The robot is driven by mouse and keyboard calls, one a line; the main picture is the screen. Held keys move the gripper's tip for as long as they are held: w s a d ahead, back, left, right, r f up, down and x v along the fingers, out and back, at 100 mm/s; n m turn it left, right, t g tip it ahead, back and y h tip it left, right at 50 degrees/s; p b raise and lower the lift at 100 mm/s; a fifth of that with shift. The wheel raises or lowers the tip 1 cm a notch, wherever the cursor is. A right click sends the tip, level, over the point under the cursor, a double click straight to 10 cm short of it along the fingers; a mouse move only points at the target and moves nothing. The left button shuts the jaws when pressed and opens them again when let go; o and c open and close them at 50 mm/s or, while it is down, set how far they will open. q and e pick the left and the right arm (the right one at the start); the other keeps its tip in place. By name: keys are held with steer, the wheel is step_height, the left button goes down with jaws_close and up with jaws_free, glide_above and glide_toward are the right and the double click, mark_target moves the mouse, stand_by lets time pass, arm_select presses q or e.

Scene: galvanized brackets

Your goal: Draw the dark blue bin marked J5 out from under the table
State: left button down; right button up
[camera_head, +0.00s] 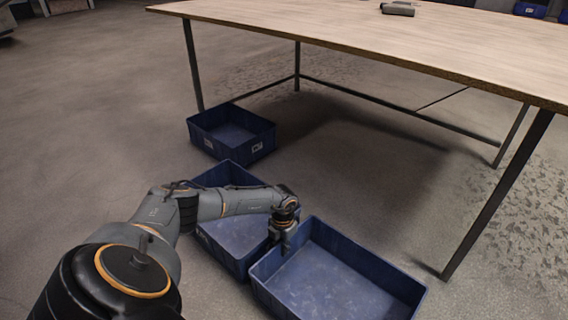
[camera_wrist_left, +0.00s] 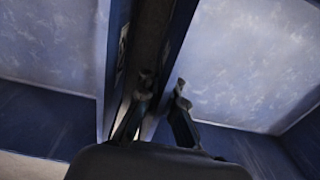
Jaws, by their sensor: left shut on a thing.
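Three dark blue open bins stand on the floor. My left gripper (camera_head: 284,243) points down at the near right bin (camera_head: 360,258), at its left wall, beside the middle bin (camera_head: 224,176). In the left wrist view the gripper (camera_wrist_left: 163,88) is shut on the wall of the bin at the right (camera_wrist_left: 182,35), one finger in the gap and one inside. The other bin's wall (camera_wrist_left: 116,60) is close by at the left. The far bin (camera_head: 257,148) bears a small pale label. I cannot read J5 on any bin. The bins look empty. My right gripper is not in view.
The wooden table (camera_head: 400,40) stands behind, with thin dark legs. One table leg (camera_head: 500,190) is just right of the near right bin. A grey object (camera_head: 397,9) lies on the tabletop. The floor at the left is clear.

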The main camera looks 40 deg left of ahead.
arm_select(q)
steer(key=c, duration=1.4)
jaws_free()
step_height(320, 180, up, 12)
